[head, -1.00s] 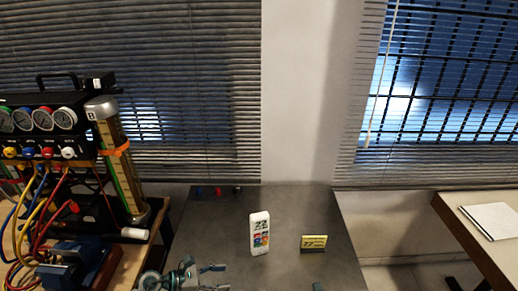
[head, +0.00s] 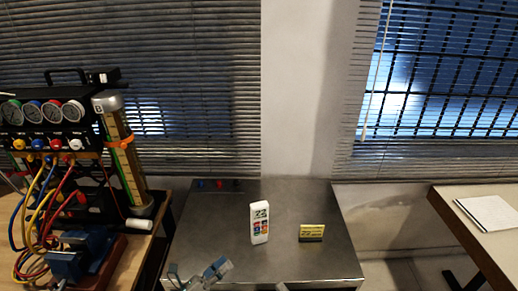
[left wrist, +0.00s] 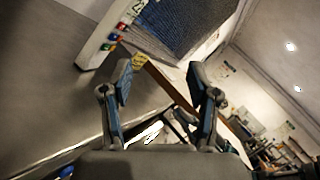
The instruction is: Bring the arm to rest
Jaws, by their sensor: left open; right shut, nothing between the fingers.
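My left gripper (head: 198,273) is at the bottom of the head view, over the near part of the dark metal table (head: 205,225). Its two fingers are apart with nothing between them, as the left wrist view also shows (left wrist: 163,85). Only a small grey tip of my right gripper (head: 282,287) shows at the bottom edge, right of the left one; it is shut and most of it is hidden. A white handheld device (head: 260,224) stands upright on the table, beyond the left gripper. A yellow display (head: 312,233) stands to its right.
A wooden bench (head: 140,243) at left holds a gauge panel (head: 45,115), colored hoses, a tall cylinder (head: 122,155) and a blue vise (head: 82,258). Small colored knobs (head: 218,184) lie at the table's back edge. Another table (head: 490,235) with papers (head: 488,212) stands right.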

